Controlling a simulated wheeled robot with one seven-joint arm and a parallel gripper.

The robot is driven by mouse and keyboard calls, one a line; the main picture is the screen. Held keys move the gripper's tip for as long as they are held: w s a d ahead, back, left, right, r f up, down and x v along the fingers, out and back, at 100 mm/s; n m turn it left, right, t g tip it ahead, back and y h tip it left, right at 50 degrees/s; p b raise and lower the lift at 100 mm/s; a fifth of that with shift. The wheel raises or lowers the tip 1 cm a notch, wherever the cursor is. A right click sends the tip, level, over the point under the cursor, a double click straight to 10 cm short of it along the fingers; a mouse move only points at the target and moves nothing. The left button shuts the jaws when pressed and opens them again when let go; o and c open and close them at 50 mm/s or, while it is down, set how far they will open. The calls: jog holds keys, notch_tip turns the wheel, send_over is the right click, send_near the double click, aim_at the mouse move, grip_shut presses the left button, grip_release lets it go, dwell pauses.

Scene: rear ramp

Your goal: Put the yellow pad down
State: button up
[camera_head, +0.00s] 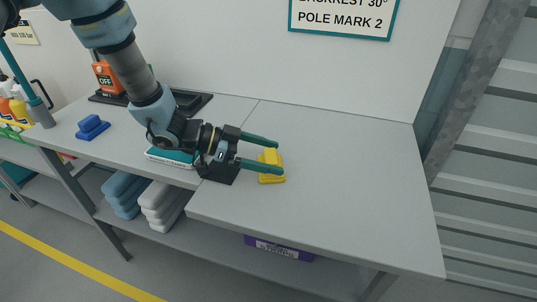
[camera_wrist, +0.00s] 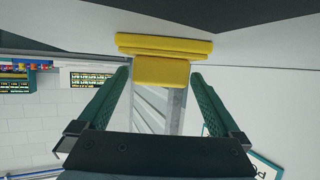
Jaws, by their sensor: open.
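The yellow pad (camera_head: 270,160) sits on the grey worktop, its wide base down and its narrower block on top. My gripper (camera_head: 281,158) is open and reaches in from the left, low over the worktop, with one green finger on each side of the pad's block. In the wrist view the pad (camera_wrist: 162,70) shows at the top, its block between the two green fingertips (camera_wrist: 160,76), with a small gap visible on either side.
A blue pad (camera_head: 92,127) lies on the worktop (camera_head: 345,190) at the left. A teal-and-white box (camera_head: 170,157) lies under my wrist. Folded blue and white cloths (camera_head: 160,203) and a purple box (camera_head: 278,248) are on the lower shelf. The right of the worktop is clear.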

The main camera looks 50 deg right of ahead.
jog(key=shift+r, duration=0.2)
jog(key=b+v, duration=0.2)
jog(key=v, duration=1)
